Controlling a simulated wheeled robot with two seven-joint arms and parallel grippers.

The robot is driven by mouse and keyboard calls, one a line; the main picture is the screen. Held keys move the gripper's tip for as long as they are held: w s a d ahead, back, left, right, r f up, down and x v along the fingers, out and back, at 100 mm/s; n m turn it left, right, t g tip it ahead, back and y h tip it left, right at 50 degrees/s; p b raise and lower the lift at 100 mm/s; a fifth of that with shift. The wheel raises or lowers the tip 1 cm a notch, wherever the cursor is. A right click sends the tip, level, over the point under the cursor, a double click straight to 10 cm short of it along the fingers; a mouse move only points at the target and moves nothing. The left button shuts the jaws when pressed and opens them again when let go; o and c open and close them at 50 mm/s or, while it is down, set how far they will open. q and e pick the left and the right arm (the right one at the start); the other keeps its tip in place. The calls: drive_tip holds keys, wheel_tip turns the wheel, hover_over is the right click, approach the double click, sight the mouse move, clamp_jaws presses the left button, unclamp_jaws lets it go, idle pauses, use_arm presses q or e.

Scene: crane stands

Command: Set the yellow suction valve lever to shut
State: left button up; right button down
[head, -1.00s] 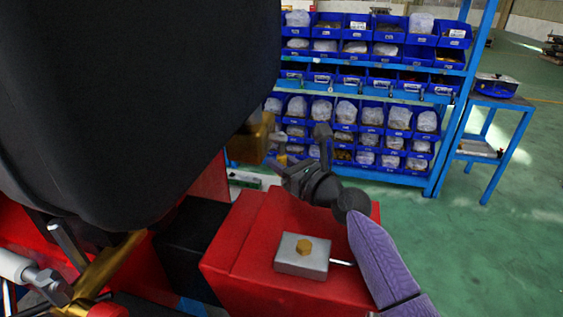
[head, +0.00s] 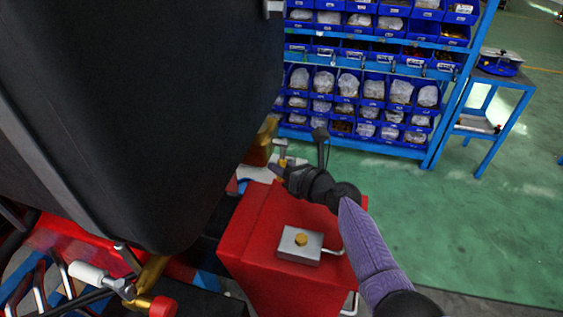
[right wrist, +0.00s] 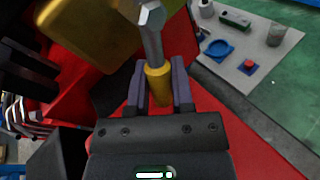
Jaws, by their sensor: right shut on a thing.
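The suction valve shows in the head view as a brass-coloured body (head: 262,140) beside the large black rounded body, and in the right wrist view as a gold block (right wrist: 85,30). Its grey metal lever arm (right wrist: 151,22) ends in a yellow grip (right wrist: 158,84). My right gripper (right wrist: 160,88) has its two fingers on either side of this grip and is shut on it. In the head view the right gripper (head: 279,169) is small and partly hides the lever's end. My left gripper is not in view.
A red box (head: 270,235) with a grey block and yellow bolt (head: 300,243) lies under my right arm. The large black body (head: 140,110) fills the left. Another valve with a white grip (head: 85,272) is at lower left.

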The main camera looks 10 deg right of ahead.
drive_tip(key=c, duration=0.5)
unclamp_jaws()
